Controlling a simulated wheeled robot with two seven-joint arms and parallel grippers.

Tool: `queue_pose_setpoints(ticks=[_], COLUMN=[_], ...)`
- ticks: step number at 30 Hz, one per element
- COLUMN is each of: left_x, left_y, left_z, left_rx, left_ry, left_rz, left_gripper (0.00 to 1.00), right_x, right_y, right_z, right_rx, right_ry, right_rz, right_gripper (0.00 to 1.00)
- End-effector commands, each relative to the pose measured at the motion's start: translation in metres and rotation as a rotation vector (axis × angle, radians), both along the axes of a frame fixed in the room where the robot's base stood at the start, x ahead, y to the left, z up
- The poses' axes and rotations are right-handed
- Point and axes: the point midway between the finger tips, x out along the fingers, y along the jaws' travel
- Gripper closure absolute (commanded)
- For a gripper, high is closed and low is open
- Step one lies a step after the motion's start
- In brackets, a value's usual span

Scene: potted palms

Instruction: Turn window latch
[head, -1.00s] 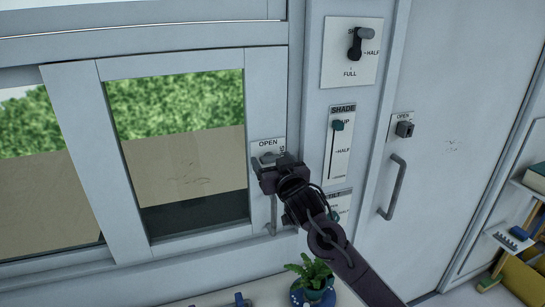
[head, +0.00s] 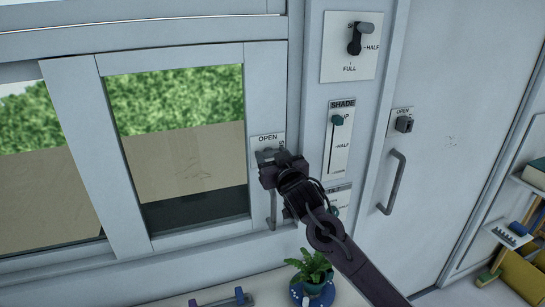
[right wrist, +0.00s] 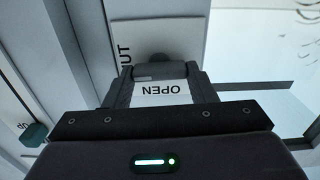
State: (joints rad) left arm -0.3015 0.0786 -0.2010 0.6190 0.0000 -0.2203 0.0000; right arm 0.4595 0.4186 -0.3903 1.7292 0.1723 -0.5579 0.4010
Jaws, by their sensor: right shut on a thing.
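The window latch has a white plate (head: 267,140) marked OPEN on the window frame, right of the glass pane. My right gripper (head: 268,160) is at this plate and hides most of the latch. In the right wrist view, the grey latch handle (right wrist: 160,70) lies between the fingertips of my right gripper (right wrist: 158,84), which is shut on it. The OPEN label shows upside down there, with the letters UT at its left. The latch's exact angle is hard to tell. My left gripper is not in view.
Right of the latch are a shade slider (head: 337,120), a rotary switch (head: 355,40) and a door with a handle (head: 391,182). A potted plant (head: 312,268) stands on the sill below my right arm. Shelves (head: 510,233) are at far right.

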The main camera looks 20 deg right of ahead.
Motion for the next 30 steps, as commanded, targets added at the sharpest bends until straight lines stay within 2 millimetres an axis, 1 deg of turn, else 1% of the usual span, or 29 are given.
queue_pose_setpoints(ticks=[8,20,30], left_x=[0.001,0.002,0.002], left_y=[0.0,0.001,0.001], left_z=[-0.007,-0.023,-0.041], left_rx=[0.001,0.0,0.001], left_ry=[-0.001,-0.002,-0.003], left_rz=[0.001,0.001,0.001], left_gripper=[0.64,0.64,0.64], right_x=[0.0,0.0,0.0], right_y=[0.001,0.002,0.003], right_z=[-0.001,-0.003,-0.004], right_rx=[-0.175,-0.552,-0.876], right_ry=[-0.006,-0.02,-0.031], right_rz=[0.0,0.0,0.0], right_gripper=[0.72,0.72,0.72])
